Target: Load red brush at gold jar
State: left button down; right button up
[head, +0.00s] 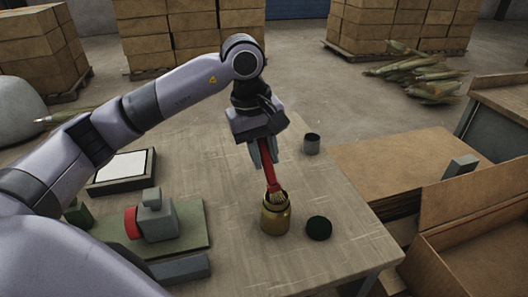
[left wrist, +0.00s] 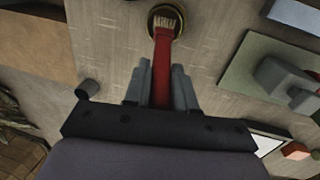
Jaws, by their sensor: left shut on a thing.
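My left gripper (head: 264,152) is shut on the handle of a red brush (head: 270,172). The brush points down, slightly tilted, with its pale bristles at the mouth of the gold jar (head: 275,218). In the head view the bristles overlap the jar's opening; how deep they reach I cannot tell. In the left wrist view the red brush (left wrist: 162,72) runs from between the fingers (left wrist: 160,85) to the jar's dark round opening (left wrist: 166,10). The jar stands upright on the table. My right gripper is not in view.
A grey cup (head: 311,144) stands behind. A green board (head: 190,235) with a grey device and a white-topped tray (head: 122,168) are at left. A cardboard box (head: 470,250) is at right.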

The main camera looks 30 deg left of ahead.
aim_at(265, 139)
pick_arm(q)
jog(key=shift+f+b, duration=0.55)
dwell(1.5)
jog(key=shift+r+p, duration=2.35)
jog(key=shift+r, duration=1.25)
jog(key=shift+s+f, duration=0.1)
jog(key=shift+s, duration=0.05)
